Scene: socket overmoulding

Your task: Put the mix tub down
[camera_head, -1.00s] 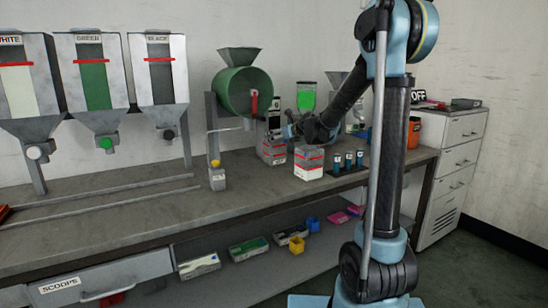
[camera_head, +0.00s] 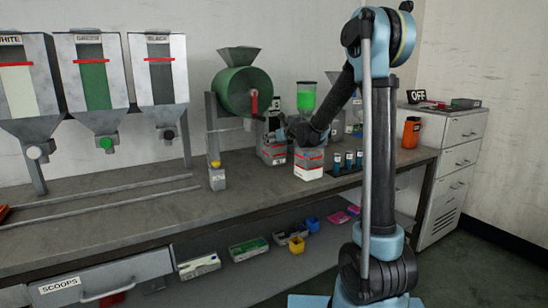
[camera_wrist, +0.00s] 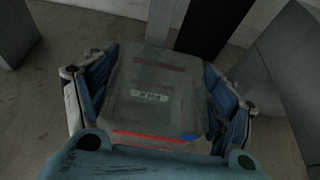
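The mix tub (camera_wrist: 158,85) is a grey, see-through tub with a red line and a small label, lying between my fingers in the wrist view. My gripper (camera_wrist: 160,100) has its blue fingers on both sides of the tub and looks shut on it. In the head view my gripper (camera_head: 279,134) is low over the bench (camera_head: 130,225), just right of the green drum. A grey tub with a red band (camera_head: 272,153) shows right under it. I cannot tell whether its base touches the bench.
A green-filled container (camera_head: 306,97) stands behind.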

